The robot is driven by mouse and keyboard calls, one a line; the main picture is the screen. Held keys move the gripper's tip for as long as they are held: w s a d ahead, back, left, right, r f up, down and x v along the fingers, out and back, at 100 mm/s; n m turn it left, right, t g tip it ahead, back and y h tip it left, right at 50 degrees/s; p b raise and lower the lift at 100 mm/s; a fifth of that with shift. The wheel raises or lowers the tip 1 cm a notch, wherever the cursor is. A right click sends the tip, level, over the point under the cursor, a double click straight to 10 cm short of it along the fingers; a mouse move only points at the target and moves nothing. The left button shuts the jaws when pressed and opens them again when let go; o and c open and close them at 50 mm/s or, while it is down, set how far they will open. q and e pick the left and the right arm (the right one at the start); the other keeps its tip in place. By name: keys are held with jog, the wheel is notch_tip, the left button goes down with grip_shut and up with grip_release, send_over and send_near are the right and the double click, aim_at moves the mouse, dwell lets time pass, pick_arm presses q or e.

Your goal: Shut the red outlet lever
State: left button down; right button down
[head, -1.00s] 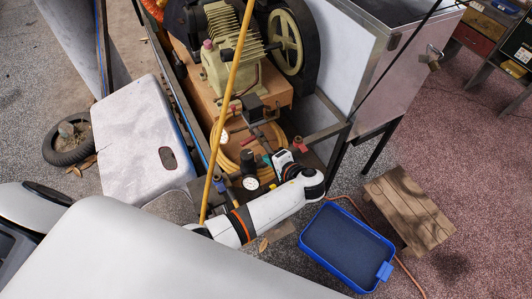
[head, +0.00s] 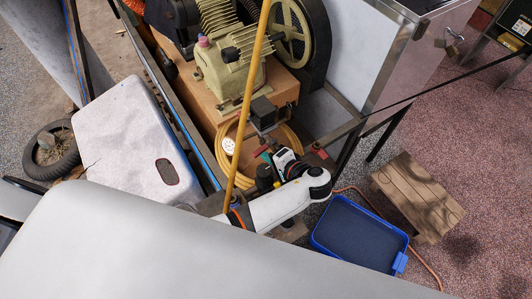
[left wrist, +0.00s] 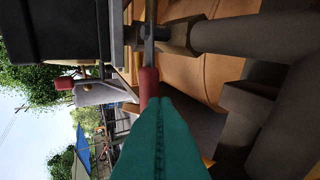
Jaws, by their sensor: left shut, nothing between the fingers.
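The red outlet lever (head: 252,152) shows as a small red piece beside the pipework below the compressor, partly hidden by the yellow bar and my gripper. In the left wrist view the red lever (left wrist: 148,88) stands just ahead of my teal fingertips, at the end of a metal fitting. My left gripper (head: 267,157) is shut and empty, with its tips close beside the lever. I cannot tell whether they touch it. My right gripper is not in view.
A yellow bar (head: 250,85) slants across the compressor (head: 232,65). A coiled yellow hose (head: 291,137) lies around the fittings. A blue tray (head: 352,238) and a wooden stool (head: 418,195) stand at right. A white panel (head: 132,140) is at left.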

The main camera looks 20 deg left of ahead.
pick_arm(q)
jog(key=shift+s+d, duration=0.1)
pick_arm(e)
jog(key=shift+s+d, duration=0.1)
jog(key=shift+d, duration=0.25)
pick_arm(q)
jog(key=shift+a+r+m+t+p, duration=0.3)
jog(key=shift+a+p, duration=0.2)
jog(key=shift+p, duration=0.25)
jog(key=shift+w+a+f+p, duration=0.25)
jog(key=shift+w+a+p, duration=0.05)
jog(key=shift+w+a, duration=0.1)
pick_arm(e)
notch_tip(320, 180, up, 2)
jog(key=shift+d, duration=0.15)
pick_arm(q)
jog(key=shift+d, duration=0.1)
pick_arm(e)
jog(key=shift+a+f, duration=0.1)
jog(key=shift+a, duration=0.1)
pick_arm(q)
jog(key=shift+d, duration=0.35)
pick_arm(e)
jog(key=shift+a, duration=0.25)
